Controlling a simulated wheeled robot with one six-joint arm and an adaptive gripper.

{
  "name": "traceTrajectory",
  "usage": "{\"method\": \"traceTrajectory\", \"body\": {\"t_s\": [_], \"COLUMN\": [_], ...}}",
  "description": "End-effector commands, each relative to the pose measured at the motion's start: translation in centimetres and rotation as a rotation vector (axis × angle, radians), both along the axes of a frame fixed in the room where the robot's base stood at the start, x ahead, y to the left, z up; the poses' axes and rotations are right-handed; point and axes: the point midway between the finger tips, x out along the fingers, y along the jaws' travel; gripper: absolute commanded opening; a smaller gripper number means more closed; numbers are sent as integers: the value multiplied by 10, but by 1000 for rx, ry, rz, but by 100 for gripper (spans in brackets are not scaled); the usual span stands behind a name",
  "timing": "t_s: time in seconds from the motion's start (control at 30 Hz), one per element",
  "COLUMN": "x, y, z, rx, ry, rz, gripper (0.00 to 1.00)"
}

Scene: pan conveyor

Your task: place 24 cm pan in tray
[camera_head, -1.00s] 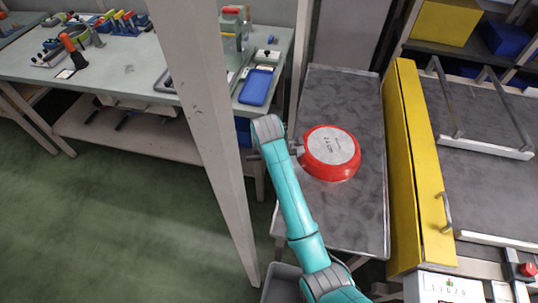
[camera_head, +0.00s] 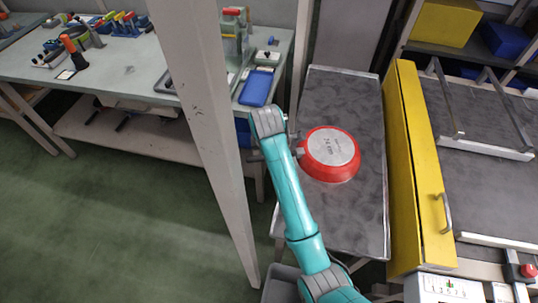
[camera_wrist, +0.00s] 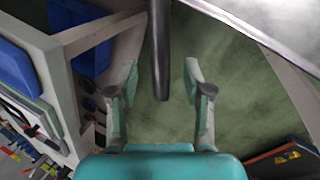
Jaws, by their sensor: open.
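The red pan (camera_head: 329,174) lies upside down on a grey metal-topped table (camera_head: 345,95), its pale base up with a marking that seems to read 24 cm. Its handle points left towards my gripper, which is mostly hidden behind my arm in the head view. In the wrist view a dark bar, which looks like the pan handle (camera_wrist: 160,35), runs between the two spread fingers of my gripper (camera_wrist: 161,75). Gaps show on both sides of it. A grey open-topped container (camera_head: 281,284), possibly the tray, shows partly at the bottom of the head view.
A yellow barrier (camera_head: 405,150) borders the table on the right, with a dark conveyor-like surface (camera_head: 485,195) beyond. An upright post (camera_head: 205,110) stands left of my arm. A workbench (camera_head: 130,75) with tools is at the back left. The table in front of the pan is clear.

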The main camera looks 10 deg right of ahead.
Motion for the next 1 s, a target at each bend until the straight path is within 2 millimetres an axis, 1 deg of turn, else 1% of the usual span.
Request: {"method": "traceTrajectory", "body": {"t_s": [0.03, 0.2, 0.4, 0.53, 1.0], "x": [-3, -12, -19, -21, -21], "y": [1, 3, 4, 4, 5], "z": [11, 39, 57, 61, 61], "rx": [1, 0, -1, -1, 0], "ry": [-4, -3, -1, 0, 0], "rz": [1, 0, -1, -1, -1], "gripper": [50, 50, 50, 50, 50]}}
